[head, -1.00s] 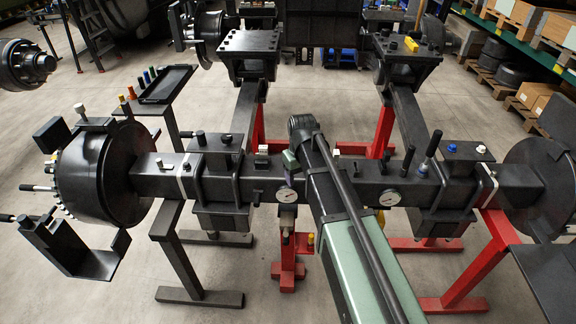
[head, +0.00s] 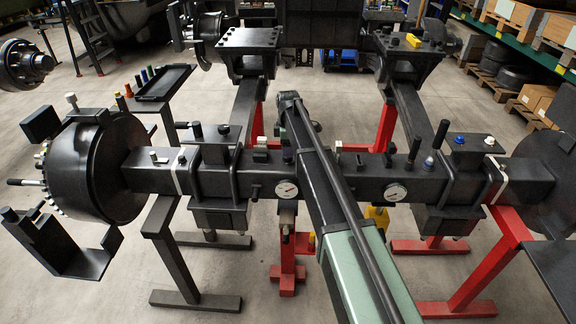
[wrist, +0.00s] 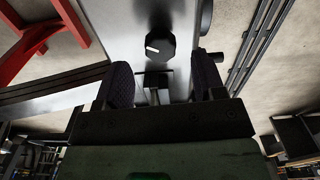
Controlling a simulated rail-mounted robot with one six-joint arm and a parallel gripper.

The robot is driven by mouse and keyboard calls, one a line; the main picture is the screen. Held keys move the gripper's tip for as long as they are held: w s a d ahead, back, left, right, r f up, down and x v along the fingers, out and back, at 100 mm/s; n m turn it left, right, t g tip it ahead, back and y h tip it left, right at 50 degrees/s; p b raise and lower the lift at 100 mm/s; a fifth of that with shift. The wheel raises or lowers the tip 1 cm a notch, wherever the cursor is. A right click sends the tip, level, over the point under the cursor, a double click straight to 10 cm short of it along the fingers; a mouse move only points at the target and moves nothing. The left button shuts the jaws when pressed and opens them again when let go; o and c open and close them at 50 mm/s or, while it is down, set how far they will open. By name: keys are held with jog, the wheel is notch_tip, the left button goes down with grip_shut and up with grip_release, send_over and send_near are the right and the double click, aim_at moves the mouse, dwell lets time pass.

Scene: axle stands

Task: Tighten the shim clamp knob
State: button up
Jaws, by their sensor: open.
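In the wrist view a dark faceted knob (wrist: 160,46) with a short white mark stands on a pale grey surface. I take it for the shim clamp knob, but no label shows. My gripper (wrist: 161,68) is open and empty, with one dark ribbed finger on each side of the picture's middle. The knob lies just beyond the fingertips, roughly centred between them; I see no contact, and the height gap is unclear. A small dark bracket shows between the fingers.
The beam carries a left gauge (head: 287,189), a right gauge (head: 396,192) and several upright pegs and knobs. A dark cylinder (wrist: 206,17) stands right of the knob in the wrist view. A brake drum (head: 92,170) is at the left. Red stands (head: 472,280) rise from the floor.

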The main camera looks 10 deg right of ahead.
aim_at(288, 159)
notch_tip(288, 159, down, 4)
jog(key=shift+f+b, duration=0.1)
jog(key=shift+b, duration=1)
jog(key=shift+r, duration=0.2)
jog(key=c, duration=0.9)
